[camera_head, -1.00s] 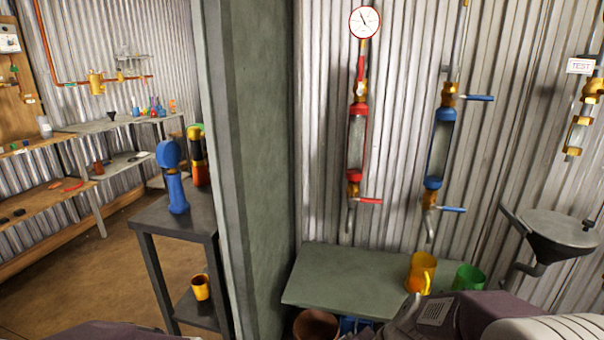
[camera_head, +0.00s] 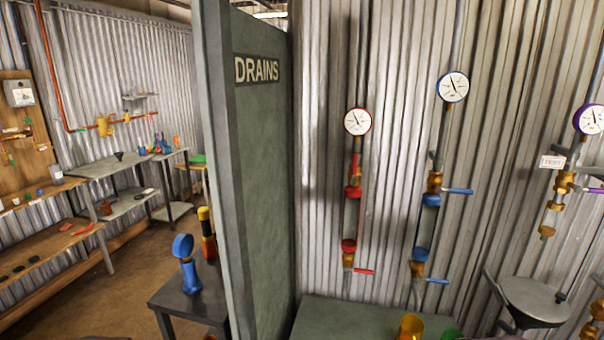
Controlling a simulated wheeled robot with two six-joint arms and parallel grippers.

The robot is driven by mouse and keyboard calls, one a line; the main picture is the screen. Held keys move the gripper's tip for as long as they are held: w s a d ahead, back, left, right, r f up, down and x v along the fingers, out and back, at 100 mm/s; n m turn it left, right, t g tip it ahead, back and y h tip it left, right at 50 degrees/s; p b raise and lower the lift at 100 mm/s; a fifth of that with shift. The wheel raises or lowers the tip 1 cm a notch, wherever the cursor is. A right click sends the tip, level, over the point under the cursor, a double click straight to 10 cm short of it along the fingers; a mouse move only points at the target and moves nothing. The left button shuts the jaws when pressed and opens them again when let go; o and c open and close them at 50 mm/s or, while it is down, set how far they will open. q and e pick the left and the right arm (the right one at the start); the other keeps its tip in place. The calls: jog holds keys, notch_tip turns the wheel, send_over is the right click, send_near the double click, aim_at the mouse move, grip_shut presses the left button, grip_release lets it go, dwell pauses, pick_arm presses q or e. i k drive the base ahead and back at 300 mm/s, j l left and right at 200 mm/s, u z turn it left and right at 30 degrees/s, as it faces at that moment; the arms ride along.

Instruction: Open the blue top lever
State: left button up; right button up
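The blue top lever (camera_head: 458,191) sticks out level to the right from a brass valve (camera_head: 434,182) on the blue pipe assembly, in the head view right of centre. Above it is a blue-rimmed gauge (camera_head: 453,87); below it is a clear tube section with blue collars (camera_head: 430,201). A second blue lever (camera_head: 437,281) sticks out to the right from the lower brass valve (camera_head: 417,268). Neither of my grippers shows in the head view, and nothing touches the levers.
To the left is a red assembly with a gauge (camera_head: 357,121) and lower lever (camera_head: 364,271). To the right are a purple-rimmed gauge (camera_head: 590,119), a purple lever (camera_head: 592,190) and a dark funnel (camera_head: 535,300). A green partition marked DRAINS (camera_head: 262,190) stands left. A bench (camera_head: 345,320) is below.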

aim_at(461, 191)
jog(key=i+l+z, duration=0.15)
jog(key=l+z, duration=0.15)
jog(key=z, duration=0.15)
jog(key=i+l+z, duration=0.2)
jog(key=z, duration=0.3)
jog(key=l, duration=0.1)
